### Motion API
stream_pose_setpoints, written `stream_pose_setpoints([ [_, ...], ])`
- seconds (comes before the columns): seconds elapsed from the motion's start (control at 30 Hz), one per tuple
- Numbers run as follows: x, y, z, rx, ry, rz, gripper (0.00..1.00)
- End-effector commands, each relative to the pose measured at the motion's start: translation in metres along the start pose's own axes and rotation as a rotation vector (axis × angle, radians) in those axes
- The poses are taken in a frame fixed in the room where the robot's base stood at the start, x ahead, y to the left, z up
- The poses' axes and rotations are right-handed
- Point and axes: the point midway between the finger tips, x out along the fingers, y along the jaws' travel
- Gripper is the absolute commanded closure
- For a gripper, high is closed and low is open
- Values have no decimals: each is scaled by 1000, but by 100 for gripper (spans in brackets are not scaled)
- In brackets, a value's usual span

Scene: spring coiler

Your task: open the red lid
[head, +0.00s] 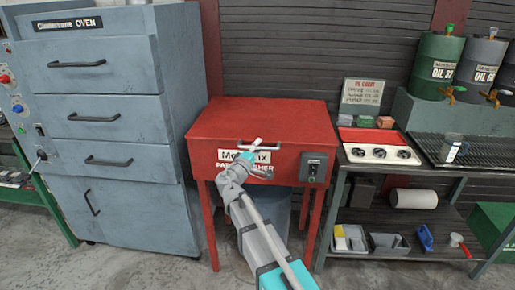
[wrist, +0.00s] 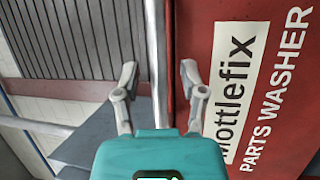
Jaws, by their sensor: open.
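The red lid (head: 265,115) covers the top of the red parts washer (head: 205,160) and looks shut. A thin grey handle (head: 275,148) runs along the washer's upper front, above the white label. In the wrist view, a pale bar that looks like this handle (wrist: 155,45) runs up the picture beside the red front. My gripper (wrist: 160,80) is open, one finger on each side of the bar, with no clear grip on it. In the head view, my gripper (head: 256,144) is at the washer's front near the handle and covers part of the label.
A grey oven cabinet (head: 105,120) stands close on the left. On the right, a bench holds a white tray with red trim (head: 379,153) and coloured blocks. A small control box (head: 314,167) is on the washer's front right. Bare concrete floor (head: 180,270) lies in front.

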Motion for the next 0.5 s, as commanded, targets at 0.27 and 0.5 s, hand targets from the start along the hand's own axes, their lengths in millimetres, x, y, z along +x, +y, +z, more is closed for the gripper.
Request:
stream_pose_setpoints([
  [0.27, 0, 0, 0, 0, -1, 0, 70],
  [0.5, 0, 0, 0, 0, -1, 0, 100],
])
